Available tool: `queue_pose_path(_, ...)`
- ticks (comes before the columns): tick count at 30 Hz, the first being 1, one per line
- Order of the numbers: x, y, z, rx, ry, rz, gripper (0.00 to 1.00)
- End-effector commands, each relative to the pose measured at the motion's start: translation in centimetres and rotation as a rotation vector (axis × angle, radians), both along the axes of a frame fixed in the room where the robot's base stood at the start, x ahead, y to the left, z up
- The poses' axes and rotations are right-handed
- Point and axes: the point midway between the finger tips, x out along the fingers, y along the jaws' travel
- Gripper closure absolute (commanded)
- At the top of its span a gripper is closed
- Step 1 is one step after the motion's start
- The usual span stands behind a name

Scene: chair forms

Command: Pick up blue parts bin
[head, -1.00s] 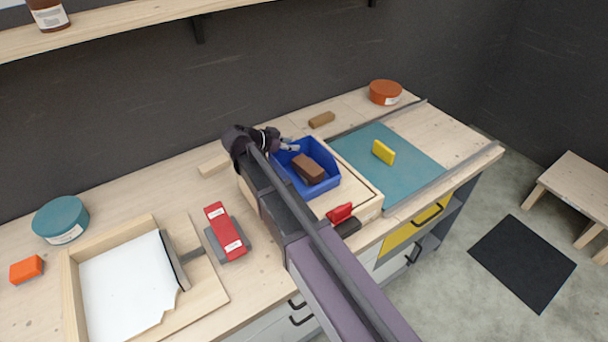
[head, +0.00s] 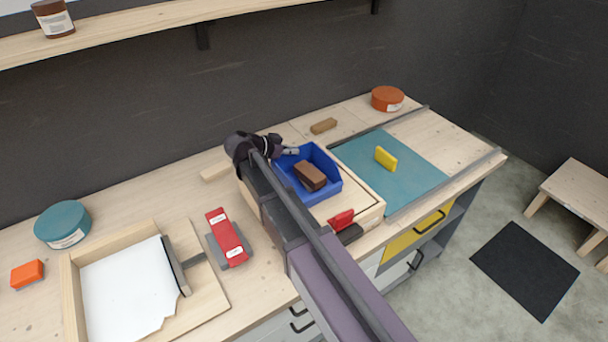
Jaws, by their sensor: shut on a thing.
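The blue parts bin (head: 325,157) stands on a light wooden tray or board (head: 368,195) at the middle of the bench. A brown block (head: 310,176) lies inside it. My gripper (head: 290,151) is at the bin's back left rim, with its fingertips closed on that rim. My arm comes from the lower right and covers the bin's left side. I cannot tell whether the bin is lifted off the board.
A red tool (head: 341,219) lies just in front of the bin. A teal mat (head: 400,185) with a yellow block (head: 385,158) is to the right. A red-and-grey tool (head: 227,238) and a wooden tray with a white sheet (head: 125,287) are to the left. A shelf (head: 130,35) hangs above.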

Motion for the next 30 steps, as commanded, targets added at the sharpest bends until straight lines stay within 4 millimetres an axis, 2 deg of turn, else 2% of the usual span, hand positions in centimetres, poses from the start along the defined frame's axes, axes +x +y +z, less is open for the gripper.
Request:
queue_pose_path(14,0.0,0.0,1.1,-0.001,-0.001,0.0,1.0)
queue_pose_path(30,0.0,-0.1,6.0,-0.001,0.0,-0.001,1.0)
